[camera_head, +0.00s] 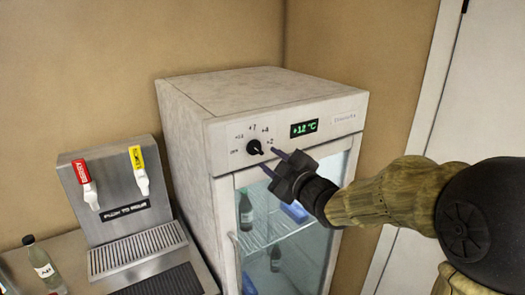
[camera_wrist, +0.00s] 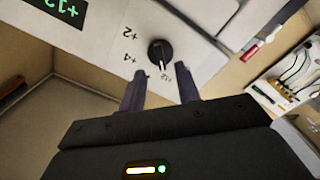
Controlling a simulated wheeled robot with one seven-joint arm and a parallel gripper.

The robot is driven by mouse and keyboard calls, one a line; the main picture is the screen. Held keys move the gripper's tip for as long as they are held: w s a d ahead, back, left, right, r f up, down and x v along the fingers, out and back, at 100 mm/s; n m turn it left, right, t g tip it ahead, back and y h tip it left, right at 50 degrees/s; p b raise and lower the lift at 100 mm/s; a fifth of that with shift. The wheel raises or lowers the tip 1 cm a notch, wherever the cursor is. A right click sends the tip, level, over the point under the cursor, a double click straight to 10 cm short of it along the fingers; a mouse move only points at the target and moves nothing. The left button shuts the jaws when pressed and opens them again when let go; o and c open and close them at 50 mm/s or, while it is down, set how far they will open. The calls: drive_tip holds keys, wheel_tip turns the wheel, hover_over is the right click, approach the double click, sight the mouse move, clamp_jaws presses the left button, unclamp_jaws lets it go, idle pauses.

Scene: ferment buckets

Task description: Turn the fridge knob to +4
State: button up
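The fridge (camera_head: 225,130) has a round black knob (camera_head: 254,147) on its top front panel, ringed by temperature marks. In the wrist view the knob (camera_wrist: 159,48) has a white pointer line directed down the picture, toward a small mark between my fingers that looks like +12. The +4 mark (camera_wrist: 126,59) lies left of the knob, and +2 above it. The green display (camera_head: 304,128) reads +12 °C. My gripper (camera_head: 276,162) is open and empty, right of and slightly below the knob in the head view. The fingers (camera_wrist: 161,77) point at it, apart from it.
A tap unit with red (camera_head: 82,171) and yellow (camera_head: 136,158) handles stands left of the fridge, above a drip tray (camera_head: 137,249). A bottle (camera_head: 43,265) stands at far left. The fridge's glass door (camera_head: 285,250) shows bottles inside.

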sight(259, 152)
drive_tip(key=p+x, duration=0.1)
drive_tip(key=x, duration=0.4)
drive_tip(key=shift+s, duration=0.1)
clamp_jaws()
